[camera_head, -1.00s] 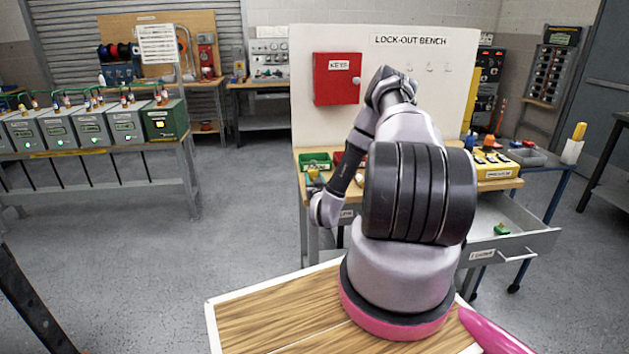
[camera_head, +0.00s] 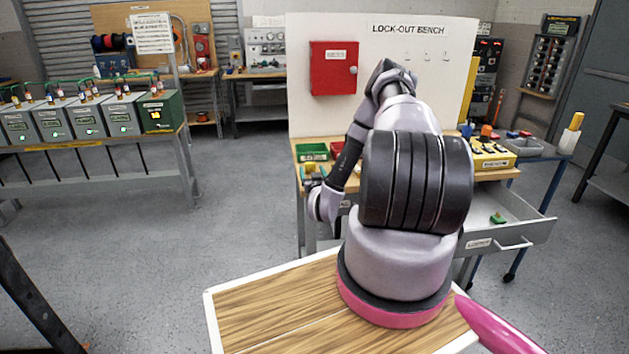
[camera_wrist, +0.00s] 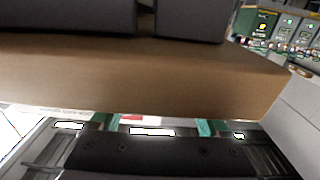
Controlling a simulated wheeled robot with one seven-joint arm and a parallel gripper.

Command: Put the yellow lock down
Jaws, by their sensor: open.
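My gripper (camera_head: 313,174) is small and partly hidden by my own wrist in the head view. It is at the front left edge of the lock-out bench (camera_head: 487,178), just in front of a green bin (camera_head: 312,152), and is open. A small yellow patch (camera_head: 309,168) shows beside its fingertips. It may be the yellow lock, but it is too small to be sure, and I cannot tell whether it touches the bench. In the wrist view a brown wooden slab (camera_wrist: 140,75) fills the middle, and no yellow lock can be made out there.
A red bin (camera_head: 337,149) is beside the green one. A red key box (camera_head: 333,68) hangs on the white panel. A yellow box (camera_head: 490,155) stands at the bench's right. The drawer (camera_head: 505,222) is open with a small green item (camera_head: 497,218) inside.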

